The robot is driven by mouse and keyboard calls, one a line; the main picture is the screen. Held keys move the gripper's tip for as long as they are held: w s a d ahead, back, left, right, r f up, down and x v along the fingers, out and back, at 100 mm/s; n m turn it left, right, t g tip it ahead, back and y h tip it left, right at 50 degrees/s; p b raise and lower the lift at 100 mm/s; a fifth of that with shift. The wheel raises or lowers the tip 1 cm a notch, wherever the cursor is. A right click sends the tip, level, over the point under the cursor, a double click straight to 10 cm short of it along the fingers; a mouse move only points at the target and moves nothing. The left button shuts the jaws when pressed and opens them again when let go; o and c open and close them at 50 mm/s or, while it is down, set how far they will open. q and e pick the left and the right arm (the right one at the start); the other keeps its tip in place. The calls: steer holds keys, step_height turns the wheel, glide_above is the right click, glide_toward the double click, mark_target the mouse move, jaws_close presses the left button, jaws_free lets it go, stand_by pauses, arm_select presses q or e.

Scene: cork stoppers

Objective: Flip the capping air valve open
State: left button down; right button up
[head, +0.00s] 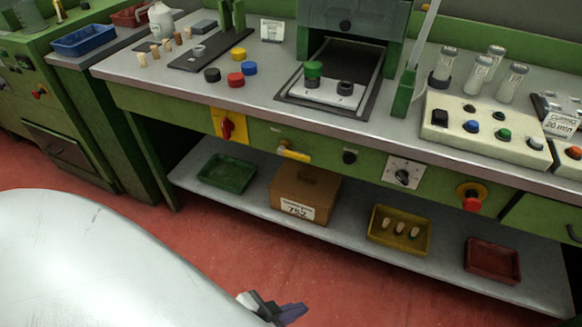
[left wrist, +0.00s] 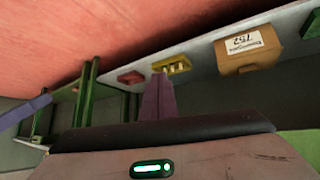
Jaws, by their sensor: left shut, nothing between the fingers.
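A yellow lever handle (head: 293,152) sits on the green front panel of the bench and looks like the air valve. It lies nearly level, tilted slightly down to the right. No label on it can be read. My left gripper (head: 285,311) is at the bottom edge of the head view, low in front of the bench and well apart from the lever. In the left wrist view its purple fingers (left wrist: 158,97) are together with nothing between them. The lever cannot be made out in that view. My right gripper is not clearly seen.
A red rotary switch (head: 227,127), a black knob (head: 349,157), a dial (head: 403,176) and a red button (head: 472,202) share the panel. Below, the shelf holds a cardboard box (head: 304,194), a green tray (head: 227,172) and a yellow tray (head: 398,230). Red floor lies clear in front.

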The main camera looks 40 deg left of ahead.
steer(key=o, duration=0.3)
steer(key=shift+s+f, duration=0.1)
steer(key=shift+f, duration=0.15)
steer(key=shift+o, duration=0.7)
steer(key=f+b, duration=0.1)
steer(key=b, duration=0.1)
steer(key=w+a+f+b, duration=0.1)
steer(key=f+b, duration=0.1)
steer(key=b, duration=0.1)
steer(key=f+b, duration=0.1)
steer(key=b, duration=0.1)
steer(key=shift+w+a+f, duration=0.15)
steer(key=shift+w+f, duration=0.1)
steer(key=shift+w, duration=0.05)
arm_select(q)
steer(key=w+a+f+m+t+y+b, duration=0.45)
steer(key=w+a+m+b, duration=0.35)
steer(key=w+a+m, duration=0.45)
steer(key=w+a+r+m+t+y+b, duration=0.3)
steer(key=r+m+t+b, duration=0.4)
steer(key=m, duration=1.1)
steer(key=shift+w+a+r+m+b, duration=0.35)
steer(key=shift+w+a+r+b, duration=0.35)
steer(key=shift+r+b, duration=0.35)
arm_select(e)
steer(key=w+a+f+n+g+y, duration=0.1)
steer(key=a+f, duration=0.3)
steer(key=f, duration=0.4)
steer(key=shift+a+y, duration=0.3)
steer(key=shift+y, duration=0.4)
